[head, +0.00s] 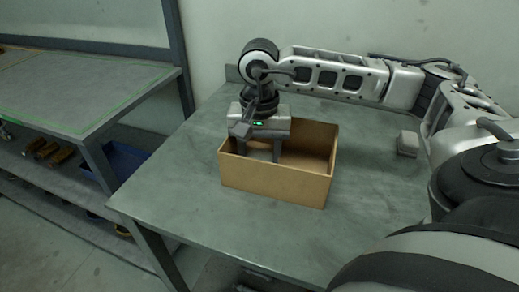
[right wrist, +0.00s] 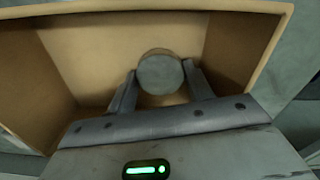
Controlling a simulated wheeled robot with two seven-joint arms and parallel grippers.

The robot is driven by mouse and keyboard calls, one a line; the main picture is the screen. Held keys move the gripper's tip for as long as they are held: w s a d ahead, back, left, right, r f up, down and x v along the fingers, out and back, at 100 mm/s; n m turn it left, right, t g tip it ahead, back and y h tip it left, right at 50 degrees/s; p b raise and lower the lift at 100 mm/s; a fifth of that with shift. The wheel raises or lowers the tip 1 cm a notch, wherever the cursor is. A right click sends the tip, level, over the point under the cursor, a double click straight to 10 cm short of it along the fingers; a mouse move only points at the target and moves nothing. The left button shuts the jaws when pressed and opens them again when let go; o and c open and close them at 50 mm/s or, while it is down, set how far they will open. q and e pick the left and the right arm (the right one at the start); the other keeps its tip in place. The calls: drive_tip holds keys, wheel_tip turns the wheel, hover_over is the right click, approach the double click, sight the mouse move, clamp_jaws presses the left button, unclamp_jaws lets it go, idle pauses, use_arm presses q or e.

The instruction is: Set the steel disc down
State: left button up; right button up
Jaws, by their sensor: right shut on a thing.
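The steel disc (right wrist: 160,74) is a round grey piece between the two fingers of my right gripper (right wrist: 162,84) in the right wrist view. The gripper is shut on it. In the head view my right gripper (head: 263,155) points down inside an open cardboard-brown box (head: 272,186), and its fingertips are hidden behind the front wall. The disc is not visible in the head view. Whether the disc touches the box floor, I cannot tell. My left gripper is not in view.
The box stands on a grey-green table (head: 180,185). A small grey block (head: 407,144) lies on the table right of the box. A shelf unit (head: 90,95) with several items on its lower level stands at the left. The table left of the box is clear.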

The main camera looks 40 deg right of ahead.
sight(259, 158)
drive_tip(key=shift+f, duration=0.15)
drive_tip(key=o, duration=0.9)
drive_tip(key=shift+o, duration=0.2)
wheel_tip(259, 158, up, 12)
drive_tip(key=shift+r, duration=0.25)
